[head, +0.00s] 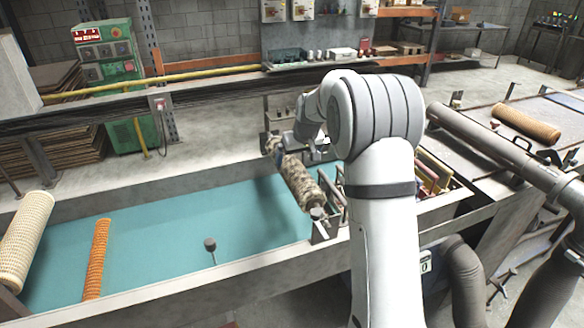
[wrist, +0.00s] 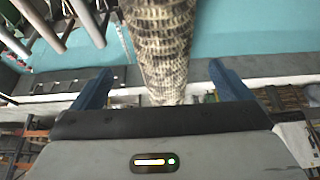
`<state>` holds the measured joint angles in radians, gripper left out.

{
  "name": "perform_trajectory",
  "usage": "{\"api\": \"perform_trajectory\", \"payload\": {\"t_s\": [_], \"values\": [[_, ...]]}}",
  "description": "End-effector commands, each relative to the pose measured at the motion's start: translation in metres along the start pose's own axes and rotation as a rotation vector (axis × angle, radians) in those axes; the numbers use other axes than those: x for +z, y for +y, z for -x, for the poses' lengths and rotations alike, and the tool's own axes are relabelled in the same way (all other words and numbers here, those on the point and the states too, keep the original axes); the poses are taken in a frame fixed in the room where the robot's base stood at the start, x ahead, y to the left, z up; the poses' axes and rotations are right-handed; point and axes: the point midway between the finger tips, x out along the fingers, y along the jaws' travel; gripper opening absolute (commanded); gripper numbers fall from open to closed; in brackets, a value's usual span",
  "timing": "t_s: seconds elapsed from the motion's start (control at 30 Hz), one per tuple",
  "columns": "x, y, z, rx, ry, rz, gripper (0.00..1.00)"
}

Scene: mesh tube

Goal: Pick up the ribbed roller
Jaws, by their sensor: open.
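The ribbed roller (head: 300,182), mottled brown and cream, lies slanted over the right part of the teal trough in the head view, with a metal axle end at its near end. In the wrist view the roller (wrist: 160,45) runs from the top edge down between the two blue fingers. My gripper (wrist: 160,75) is open, one finger on each side of the roller in the picture, with gaps on both sides. I cannot tell how deep the roller sits between them. In the head view my arm hides most of the gripper.
An orange roll (head: 97,260) and a cream mesh roll (head: 25,238) lie at the left of the teal trough (head: 190,240). Metal brackets (head: 325,228) stand by the roller's near end. An orange mesh roll (head: 525,123) lies on the right bench. A pipe (head: 485,140) crosses there.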

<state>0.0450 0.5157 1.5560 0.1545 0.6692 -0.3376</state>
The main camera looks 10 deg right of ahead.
Motion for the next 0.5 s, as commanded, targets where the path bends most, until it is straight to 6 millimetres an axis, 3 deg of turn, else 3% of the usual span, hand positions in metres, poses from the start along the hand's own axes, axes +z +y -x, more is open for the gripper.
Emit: {"api": "perform_trajectory", "payload": {"t_s": [0.5], "values": [[-0.008, -0.004, -0.054, -0.002, 0.001, 0.004, 0.98]]}}
